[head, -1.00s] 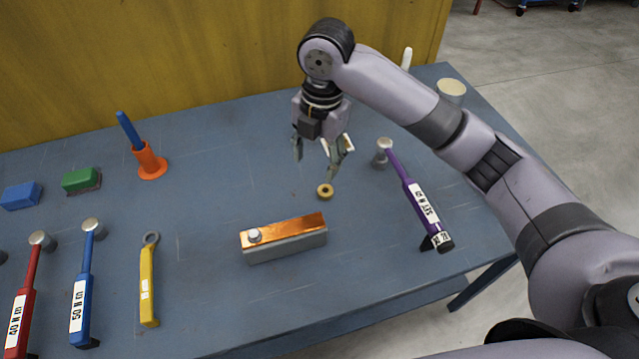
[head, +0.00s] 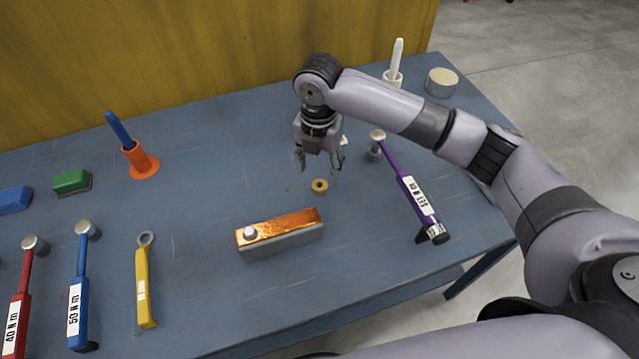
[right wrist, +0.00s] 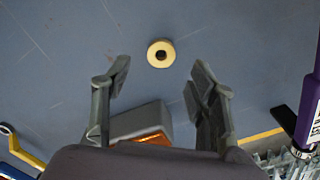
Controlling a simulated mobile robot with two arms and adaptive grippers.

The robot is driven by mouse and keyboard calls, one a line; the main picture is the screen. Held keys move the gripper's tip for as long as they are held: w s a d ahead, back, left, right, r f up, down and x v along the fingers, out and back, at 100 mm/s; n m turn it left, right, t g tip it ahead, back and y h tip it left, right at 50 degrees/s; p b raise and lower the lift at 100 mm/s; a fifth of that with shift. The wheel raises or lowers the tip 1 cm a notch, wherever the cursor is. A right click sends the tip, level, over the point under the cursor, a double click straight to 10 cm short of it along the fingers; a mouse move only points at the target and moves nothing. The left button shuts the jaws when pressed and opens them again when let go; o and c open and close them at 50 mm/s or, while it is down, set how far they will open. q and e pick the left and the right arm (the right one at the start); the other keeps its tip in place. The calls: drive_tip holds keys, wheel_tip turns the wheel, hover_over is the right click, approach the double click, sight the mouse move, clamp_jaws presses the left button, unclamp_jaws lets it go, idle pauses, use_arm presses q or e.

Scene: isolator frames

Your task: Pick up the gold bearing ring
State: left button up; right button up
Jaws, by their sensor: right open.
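The gold bearing ring (head: 320,186) lies flat on the blue table, behind the copper-topped grey block. It also shows in the right wrist view (right wrist: 161,53), a pale gold ring with a dark centre, beyond the fingertips and roughly between their lines. My right gripper (head: 317,172) hangs pointing down above the table near the ring, open and empty. Its two spread fingers also show in the right wrist view (right wrist: 160,75), apart from the ring. My left gripper is not in view.
The copper-topped block (head: 280,238) stands in front of the ring. A purple torque wrench (head: 410,190) lies to the right. A yellow wrench (head: 145,280), a blue torque wrench (head: 78,290) and an orange holder (head: 142,162) are to the left. The table around the ring is clear.

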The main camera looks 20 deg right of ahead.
sight(320, 184)
drive_tip(key=shift+d+f+p, duration=0.1)
drive_tip(key=shift+f+p, duration=0.6)
drive_tip(key=shift+f, duration=1.95)
drive_tip(key=shift+c, duration=0.5)
clamp_jaws()
